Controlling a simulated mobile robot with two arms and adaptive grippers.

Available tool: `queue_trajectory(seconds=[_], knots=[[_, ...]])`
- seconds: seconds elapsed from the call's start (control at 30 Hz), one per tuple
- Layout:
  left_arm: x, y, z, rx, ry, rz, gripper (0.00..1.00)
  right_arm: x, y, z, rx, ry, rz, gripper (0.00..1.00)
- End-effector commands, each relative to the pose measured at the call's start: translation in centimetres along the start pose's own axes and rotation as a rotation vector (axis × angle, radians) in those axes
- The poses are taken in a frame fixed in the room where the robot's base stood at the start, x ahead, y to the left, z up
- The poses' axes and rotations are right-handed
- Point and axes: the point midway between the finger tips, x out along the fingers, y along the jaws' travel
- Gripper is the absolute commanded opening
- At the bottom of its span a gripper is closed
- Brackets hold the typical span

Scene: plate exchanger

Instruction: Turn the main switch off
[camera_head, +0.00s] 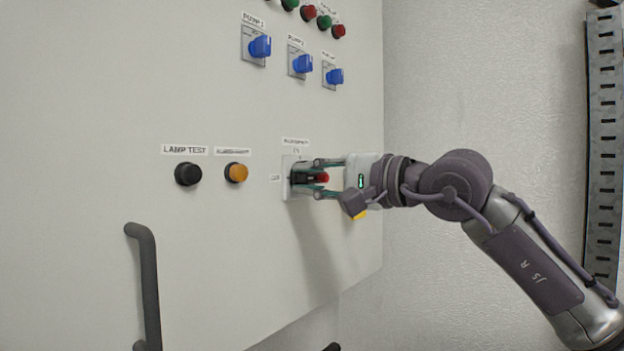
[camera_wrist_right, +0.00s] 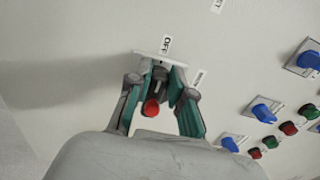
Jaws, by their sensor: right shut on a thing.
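The main switch (camera_head: 322,178) is a red-tipped knob on a pale plate (camera_head: 287,190) low on the cabinet panel. My right gripper (camera_head: 312,178) reaches it from the right, with its fingers above and below the knob, shut on it. In the right wrist view the red knob end (camera_wrist_right: 151,108) shows between the teal finger pads of the gripper (camera_wrist_right: 158,90). An "OFF" label (camera_wrist_right: 167,45) stands beside the plate there. The knob's exact angle is partly hidden by the fingers. My left gripper is not in view.
A black lamp test button (camera_head: 188,174) and an orange button (camera_head: 236,172) sit left of the switch. Blue pump switches (camera_head: 260,46) and red and green lamps are above. A dark handle (camera_head: 146,285) sticks out lower left. A perforated metal strip (camera_head: 604,140) stands far right.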

Motion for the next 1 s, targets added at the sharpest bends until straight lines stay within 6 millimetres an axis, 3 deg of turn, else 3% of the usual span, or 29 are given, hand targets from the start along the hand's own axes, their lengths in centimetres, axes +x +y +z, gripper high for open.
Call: queue_trajectory(seconds=[0.47,0.5,0.6,1.0], knots=[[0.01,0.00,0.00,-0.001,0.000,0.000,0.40,-0.06,-0.23,-0.11,-0.015,0.003,-0.006,0.00],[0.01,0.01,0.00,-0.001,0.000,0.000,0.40,-0.06,-0.24,-0.11,-0.015,0.003,-0.006,0.27],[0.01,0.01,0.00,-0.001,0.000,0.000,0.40,-0.04,-0.19,-0.09,-0.014,0.003,-0.005,0.44],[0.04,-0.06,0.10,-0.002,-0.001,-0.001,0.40,-0.54,-0.08,-0.09,-0.012,0.002,-0.003,0.46]])
